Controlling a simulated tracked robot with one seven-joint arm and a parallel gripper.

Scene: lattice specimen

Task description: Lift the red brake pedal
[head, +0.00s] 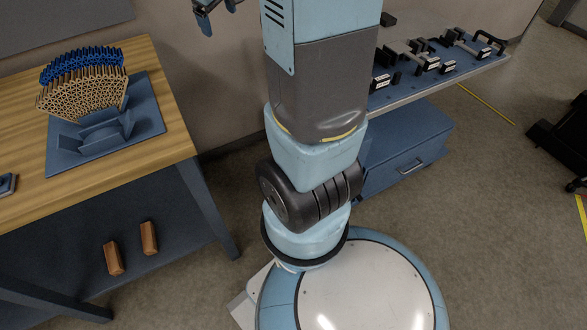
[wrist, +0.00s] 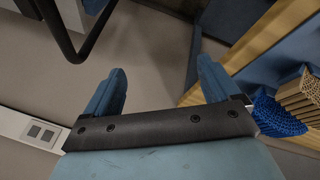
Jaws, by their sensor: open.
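I see no red brake pedal in either view. My gripper (wrist: 165,80) is open and empty in the wrist view, its two blue fingers spread wide apart over bare wall and floor. In the head view its fingers (head: 215,12) show only in part at the top edge, left of my arm. A lattice specimen (head: 82,88), blue on top and tan below, stands on a blue-grey fixture (head: 64,160) on the wooden table. The lattice also shows at the right edge of the wrist view (wrist: 300,98), apart from my gripper.
The wooden table (head: 170,110) stands at left, with two brown blocks (head: 148,238) on its lower shelf.

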